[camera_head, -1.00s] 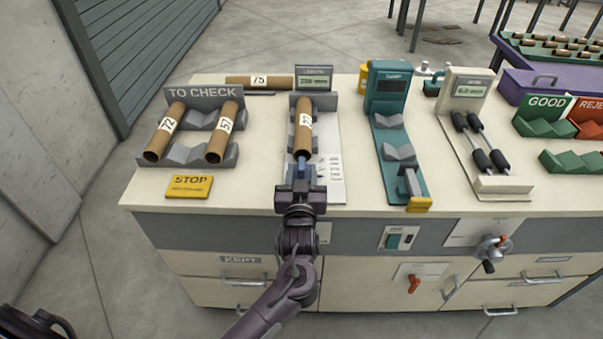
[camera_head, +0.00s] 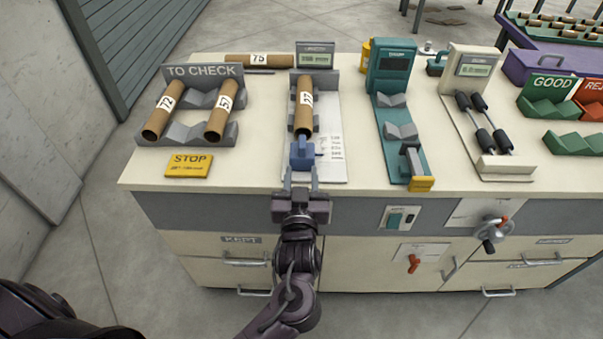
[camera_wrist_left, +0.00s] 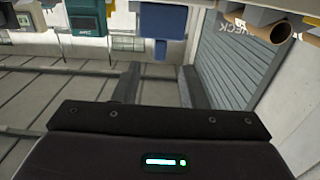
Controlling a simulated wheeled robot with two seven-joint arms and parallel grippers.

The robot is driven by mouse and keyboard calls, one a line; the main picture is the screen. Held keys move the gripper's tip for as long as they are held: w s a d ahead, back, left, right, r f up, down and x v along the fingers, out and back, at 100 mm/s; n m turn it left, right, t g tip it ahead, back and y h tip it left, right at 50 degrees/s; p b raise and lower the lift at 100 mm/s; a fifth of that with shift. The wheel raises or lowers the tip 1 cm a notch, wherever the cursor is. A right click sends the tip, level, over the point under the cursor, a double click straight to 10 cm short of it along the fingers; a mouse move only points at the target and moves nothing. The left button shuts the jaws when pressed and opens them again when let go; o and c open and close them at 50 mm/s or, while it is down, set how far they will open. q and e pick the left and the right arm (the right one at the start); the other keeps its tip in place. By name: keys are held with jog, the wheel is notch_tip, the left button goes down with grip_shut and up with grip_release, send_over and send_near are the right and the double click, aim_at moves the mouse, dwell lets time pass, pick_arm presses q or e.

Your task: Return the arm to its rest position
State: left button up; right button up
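My left gripper (camera_head: 300,181) is in front of the length gauge, at the bench's front edge. Its two fingers are apart with nothing between them; the left wrist view shows the same gap (camera_wrist_left: 161,88). A blue slider block (camera_head: 302,152) sits on the gauge just beyond the fingertips, apart from them; it also shows in the left wrist view (camera_wrist_left: 162,22). A brown tube (camera_head: 304,115) with a white number label lies in the gauge's grey cradle behind the block. My right gripper is not in view.
Left on the bench (camera_head: 150,182) are the TO CHECK rack (camera_head: 203,72) with two tubes and a yellow STOP plate (camera_head: 189,165). A teal gauge (camera_head: 391,68) and a roller device (camera_head: 472,63) stand right. Floor in front of the bench is clear.

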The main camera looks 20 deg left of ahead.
pick_arm(q)
jog(key=s+a+f+m+g+h, duration=0.2)
jog(key=s+f+m+g+h, duration=0.15)
jog(key=s+g, duration=0.5)
jog(key=s+a+f+m+g+h, duration=0.25)
jog(key=s+f+g, duration=0.2)
jog(key=s, duration=0.65)
notch_tip(320, 180, down, 29)
jog(key=s+g, duration=0.1)
jog(key=g, duration=0.1)
jog(key=s+a+f, duration=0.2)
jog(key=s+f, duration=0.7)
jog(key=s, duration=0.1)
jog(key=s+a+f+g+y, duration=0.1)
jog(key=s+f, duration=0.9)
jog(key=shift+s+a, duration=0.2)
jog(key=shift+a, duration=0.15)
